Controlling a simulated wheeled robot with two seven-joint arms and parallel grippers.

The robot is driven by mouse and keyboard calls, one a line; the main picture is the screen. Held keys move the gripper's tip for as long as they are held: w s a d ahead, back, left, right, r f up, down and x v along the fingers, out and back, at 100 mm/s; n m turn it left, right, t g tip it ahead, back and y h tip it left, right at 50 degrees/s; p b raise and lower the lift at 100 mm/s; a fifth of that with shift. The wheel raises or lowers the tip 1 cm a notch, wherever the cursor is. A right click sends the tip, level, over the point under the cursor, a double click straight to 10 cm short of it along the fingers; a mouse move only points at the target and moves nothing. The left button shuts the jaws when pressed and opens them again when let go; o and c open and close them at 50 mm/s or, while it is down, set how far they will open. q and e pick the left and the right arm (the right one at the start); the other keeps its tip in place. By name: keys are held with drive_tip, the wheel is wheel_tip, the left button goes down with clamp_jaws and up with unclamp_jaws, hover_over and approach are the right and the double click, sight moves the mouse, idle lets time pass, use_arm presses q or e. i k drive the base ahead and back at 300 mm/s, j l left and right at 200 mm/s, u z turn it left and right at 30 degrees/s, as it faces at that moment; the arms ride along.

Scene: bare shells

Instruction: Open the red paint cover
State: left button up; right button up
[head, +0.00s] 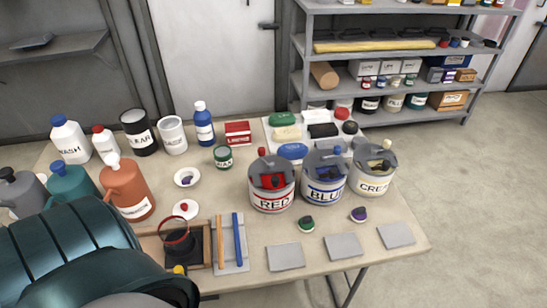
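The red paint can (273,200), a pale can labelled RED, stands upright near the middle of the table. Its grey cover (270,167) sits on top, with a red knob (262,152) standing up at its back. Red shows in a gap at the front part of the cover. A large teal part at the lower left looks like my own left arm. Neither of my grippers shows, and nothing is seen touching the red can.
A BLUE can (325,190) and a CREAM can (371,180) stand close on the red can's right. Jugs and bottles fill the table's left side. Grey pads (344,246) lie along the front right. A stocked shelf unit (390,48) stands behind.

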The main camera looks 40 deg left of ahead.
sight(275, 179)
drive_tip(key=u, duration=1.2)
drive_tip(key=k+j+z, duration=0.55)
drive_tip(key=z, duration=0.15)
